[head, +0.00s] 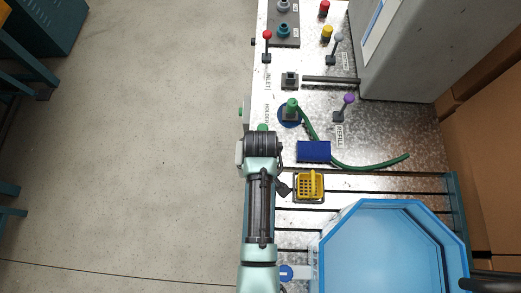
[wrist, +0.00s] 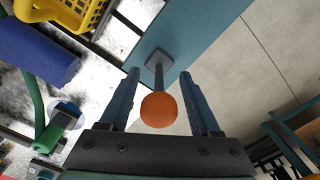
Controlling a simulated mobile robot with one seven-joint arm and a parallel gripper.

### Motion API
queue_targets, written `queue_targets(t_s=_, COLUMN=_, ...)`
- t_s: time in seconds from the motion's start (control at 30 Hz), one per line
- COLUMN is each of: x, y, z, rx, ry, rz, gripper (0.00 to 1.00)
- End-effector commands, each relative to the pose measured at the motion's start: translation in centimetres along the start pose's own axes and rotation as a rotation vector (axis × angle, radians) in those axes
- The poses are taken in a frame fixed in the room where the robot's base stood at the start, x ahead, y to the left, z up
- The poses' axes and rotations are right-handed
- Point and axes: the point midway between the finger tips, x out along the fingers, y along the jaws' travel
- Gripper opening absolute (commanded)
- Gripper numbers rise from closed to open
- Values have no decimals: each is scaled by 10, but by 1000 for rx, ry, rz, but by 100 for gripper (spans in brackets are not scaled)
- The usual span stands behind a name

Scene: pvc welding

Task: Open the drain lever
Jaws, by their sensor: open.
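A lever with an orange ball knob (wrist: 159,110) shows in the wrist view. Its dark shaft rises from a square base on a teal surface. My gripper (wrist: 160,76) is open, with one blue finger on each side of the knob and shaft. I see a gap on both sides, and neither finger appears to touch the lever. No label can be read on it, so I cannot confirm it is the drain lever. In the head view my arm hides this lever and the gripper's fingers.
In the head view, a red-knobbed lever (head: 267,36), a grey-knobbed lever (head: 339,38) and a purple-knobbed lever (head: 348,99) stand on the bench. A blue block (head: 314,152), yellow basket (head: 310,187) and blue tub (head: 341,231) lie right of my arm. Open floor lies left.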

Motion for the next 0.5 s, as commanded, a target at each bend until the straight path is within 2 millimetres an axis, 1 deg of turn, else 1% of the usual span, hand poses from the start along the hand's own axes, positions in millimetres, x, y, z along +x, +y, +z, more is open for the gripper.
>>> queue_targets(t_s=0.03, x=6, y=0, z=0, rx=0, ry=0, rz=0, gripper=64)
queue_targets(t_s=0.1, x=12, y=0, z=0, rx=0, ry=0, rz=0, gripper=64)
queue_targets(t_s=0.2, x=17, y=0, z=0, rx=0, ry=1, rz=1, gripper=64)
queue_targets(t_s=0.5, x=18, y=0, z=-1, rx=0, ry=2, rz=2, gripper=64)
